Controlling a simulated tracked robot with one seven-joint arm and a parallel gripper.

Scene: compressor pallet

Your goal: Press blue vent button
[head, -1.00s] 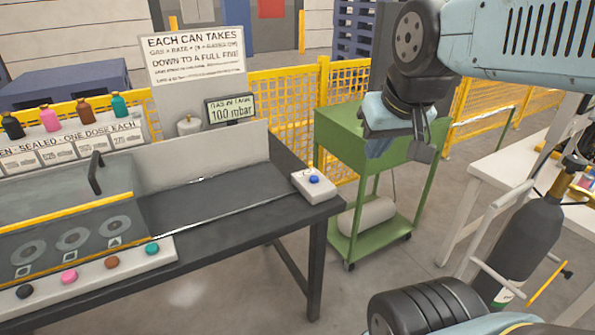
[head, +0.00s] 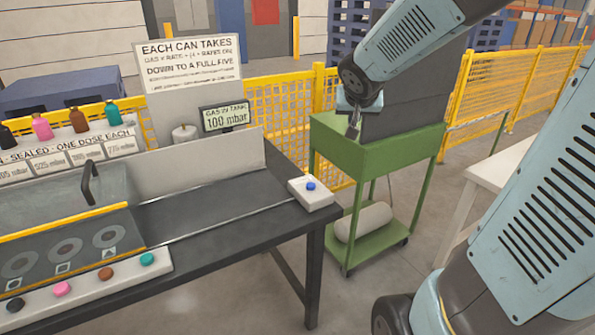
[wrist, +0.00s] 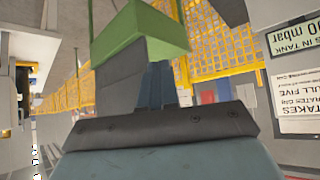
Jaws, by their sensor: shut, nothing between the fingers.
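The blue vent button (head: 311,187) sits on top of a small white box (head: 318,197) at the right end of the dark bench in the head view. My gripper (head: 354,133) is shut and empty. It points down in front of the green cart, up and to the right of the button in the picture and apart from it. In the wrist view my gripper's fingers (wrist: 157,85) show together; the button is not seen there.
The green cart (head: 375,160) stands right of the bench (head: 215,205), with a grey cylinder on its lower shelf. A display (head: 225,116) reads 100 mbar. Coloured buttons line the bench's front left. A white table (head: 490,180) is at right. Yellow fencing runs behind.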

